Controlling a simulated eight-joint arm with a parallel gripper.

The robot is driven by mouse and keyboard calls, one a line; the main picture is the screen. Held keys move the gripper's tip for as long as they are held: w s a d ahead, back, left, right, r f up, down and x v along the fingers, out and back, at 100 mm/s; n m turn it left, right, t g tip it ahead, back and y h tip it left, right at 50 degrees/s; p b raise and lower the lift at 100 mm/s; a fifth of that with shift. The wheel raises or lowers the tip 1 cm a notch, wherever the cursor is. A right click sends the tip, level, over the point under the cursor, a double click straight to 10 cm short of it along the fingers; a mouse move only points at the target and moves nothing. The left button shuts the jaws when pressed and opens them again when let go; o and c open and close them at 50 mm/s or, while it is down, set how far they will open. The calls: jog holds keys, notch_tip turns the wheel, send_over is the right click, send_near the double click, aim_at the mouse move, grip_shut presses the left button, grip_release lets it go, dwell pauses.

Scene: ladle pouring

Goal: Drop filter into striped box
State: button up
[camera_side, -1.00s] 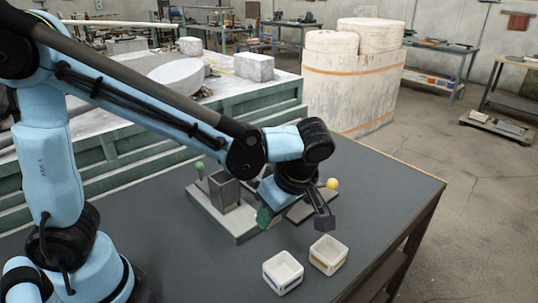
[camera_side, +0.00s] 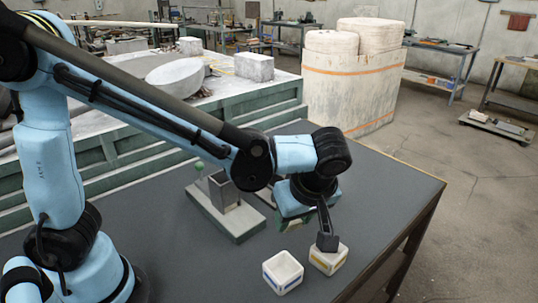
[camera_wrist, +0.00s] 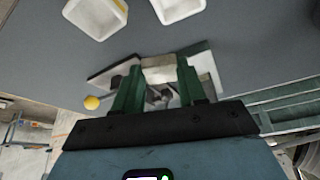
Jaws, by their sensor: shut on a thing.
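My gripper (camera_side: 292,224) is over the table behind the two small boxes. In the wrist view its green fingers (camera_wrist: 157,76) are closed on a pale grey-beige block, the filter (camera_wrist: 158,67). In the side view the filter is not clearly seen. Two small white open boxes stand near the table's front. The left box (camera_side: 283,272) and the right box (camera_side: 329,258) have thin coloured bands on their sides; I cannot tell which is the striped one. In the wrist view the right box is at top left (camera_wrist: 96,14), the left box at top centre (camera_wrist: 178,8).
A pale base (camera_side: 238,228) with an upright grey holder (camera_side: 222,189) and a green ball (camera_side: 199,166) stands behind the gripper. A yellow ball (camera_wrist: 91,102) shows beside a dark plate (camera_wrist: 108,73) in the wrist view. The table (camera_side: 385,190) is clear on the right.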

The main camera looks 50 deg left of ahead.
jog(key=shift+w+d+f+m+t+h, duration=0.7)
jog(key=shift+d+f+m, duration=0.1)
jog(key=shift+m, duration=1.5)
jog(key=shift+w+d+f+m+t+h, duration=0.55)
jog(key=shift+w+d+f+m+h, duration=0.2)
jog(key=shift+m, duration=1.55)
jog(key=shift+w+d+f+m+t+h, duration=0.55)
jog(key=shift+d+f+m+t+h, duration=0.25)
jog(key=shift+m, duration=1.5)
jog(key=shift+f, duration=0.25)
jog(key=o, duration=1.3)
jog(key=shift+r, duration=3.05)
